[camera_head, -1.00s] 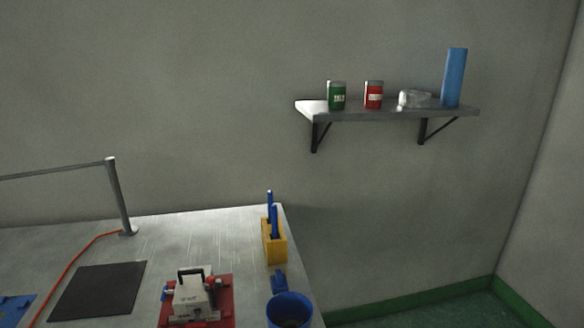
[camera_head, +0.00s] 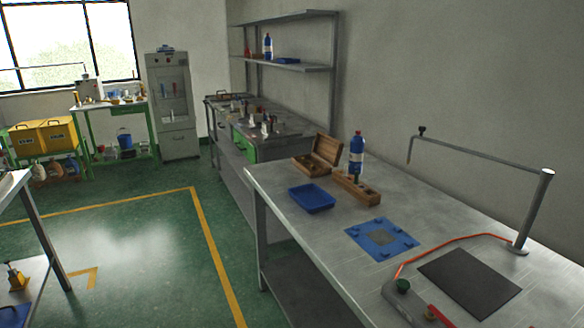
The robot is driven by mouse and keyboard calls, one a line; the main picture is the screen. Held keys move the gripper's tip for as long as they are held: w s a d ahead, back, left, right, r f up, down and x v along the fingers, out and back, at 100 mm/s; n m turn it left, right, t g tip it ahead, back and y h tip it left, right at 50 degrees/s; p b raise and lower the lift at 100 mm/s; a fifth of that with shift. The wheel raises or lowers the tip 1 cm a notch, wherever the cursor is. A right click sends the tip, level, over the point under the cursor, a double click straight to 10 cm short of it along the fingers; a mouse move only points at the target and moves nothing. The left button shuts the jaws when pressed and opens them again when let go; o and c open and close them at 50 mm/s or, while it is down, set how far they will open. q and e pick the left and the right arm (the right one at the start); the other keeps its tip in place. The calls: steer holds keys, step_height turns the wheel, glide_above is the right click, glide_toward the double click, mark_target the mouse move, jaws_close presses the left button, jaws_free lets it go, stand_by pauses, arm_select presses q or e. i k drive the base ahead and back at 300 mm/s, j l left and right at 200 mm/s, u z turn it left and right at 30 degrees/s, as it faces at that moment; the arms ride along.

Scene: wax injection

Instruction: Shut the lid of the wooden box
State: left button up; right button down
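The wooden box (camera_head: 309,168) stands near the far left end of the steel table, close to the wall side. Its lid (camera_head: 327,149) is up, leaning back to the right, and the inside is visible. What lies in it is too small to tell. Neither of my grippers is in view.
On the steel table (camera_head: 285,220), a blue tray (camera_head: 311,198), a wooden block holder (camera_head: 355,188) and a blue-white bottle (camera_head: 356,153) are close to the box. A blue mat (camera_head: 382,238) and black mat (camera_head: 469,283) lie nearer. The green floor (camera_head: 150,240) left of the table is clear.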

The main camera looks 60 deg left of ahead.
mark_target(330, 150)
steer(key=j+u, duration=0.1)
steer(key=u, duration=1.65)
steer(key=i+j+z, duration=0.2)
steer(key=i+j, duration=0.95)
